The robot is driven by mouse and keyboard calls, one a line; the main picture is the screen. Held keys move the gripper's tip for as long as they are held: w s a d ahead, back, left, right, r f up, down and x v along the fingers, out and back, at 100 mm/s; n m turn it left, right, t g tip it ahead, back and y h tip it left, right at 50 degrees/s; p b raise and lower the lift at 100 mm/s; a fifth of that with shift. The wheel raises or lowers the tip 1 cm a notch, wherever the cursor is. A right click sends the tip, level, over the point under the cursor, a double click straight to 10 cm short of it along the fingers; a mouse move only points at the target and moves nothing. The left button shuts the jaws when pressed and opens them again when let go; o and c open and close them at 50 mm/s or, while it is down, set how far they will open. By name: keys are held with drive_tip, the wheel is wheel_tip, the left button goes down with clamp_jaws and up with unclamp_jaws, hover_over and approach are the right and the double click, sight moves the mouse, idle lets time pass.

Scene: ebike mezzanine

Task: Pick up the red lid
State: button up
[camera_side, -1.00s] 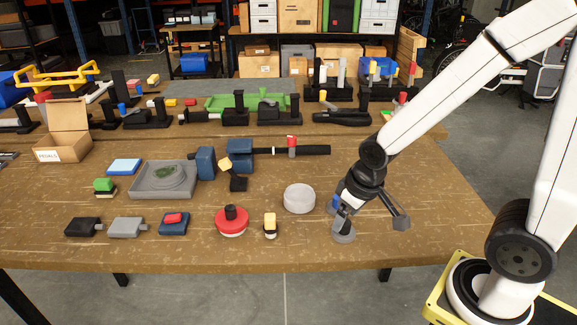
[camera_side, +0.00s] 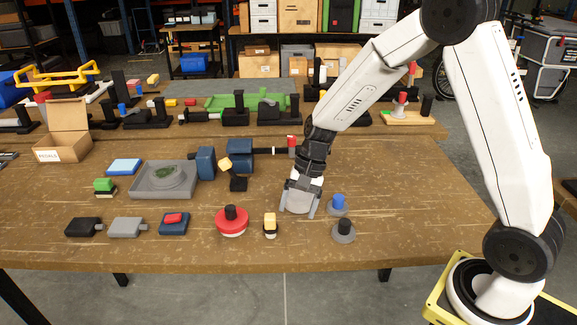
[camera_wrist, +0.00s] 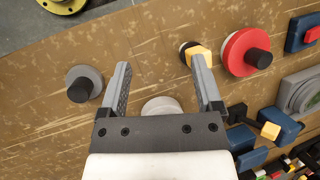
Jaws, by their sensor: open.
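The red lid (camera_side: 226,229) is a round red disc with a black knob, sitting over a pale round base on the brown bench. In the wrist view the red lid (camera_wrist: 238,50) is at the upper right, outside the fingers. My gripper (camera_side: 299,211) is open, to the right of the red lid and apart from it. In the wrist view my gripper (camera_wrist: 160,62) has both fingers spread with nothing held. A pale round container (camera_side: 298,202) shows between and behind the fingers; it also shows in the wrist view (camera_wrist: 160,104), partly covered by my gripper.
A small yellow-and-black block (camera_side: 270,224) stands close to the red lid's right. A blue block with red top (camera_side: 174,223) is to the left. Bench front is clear.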

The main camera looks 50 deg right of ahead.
sight(234, 206)
drive_tip(key=w+f+m+y, duration=0.1)
drive_tip(key=w+m+y, duration=0.1)
drive_tip(key=w+m, duration=0.1)
drive_tip(key=w+m+t+y, duration=0.1)
drive_tip(key=w+m+y, duration=0.1)
drive_tip(key=w, duration=0.4)
drive_tip(key=w+f+m+t+y, duration=0.1)
drive_tip(key=w+m+y, duration=0.2)
drive_tip(key=w, duration=0.1)
drive_tip(key=shift+w+a+f+m+y, duration=0.15)
drive_tip(key=shift+a+f+m+y, duration=0.15)
drive_tip(key=shift+f, duration=0.05)
drive_tip(key=shift+w+d+m+t+y, duration=0.25)
drive_tip(key=shift+w+m+y, duration=0.25)
drive_tip(key=shift+w, duration=0.25)
drive_tip(key=shift+x, duration=4)
drive_tip(key=shift+s+f, duration=0.1)
drive_tip(key=shift+f, duration=0.05)
clamp_jaws()
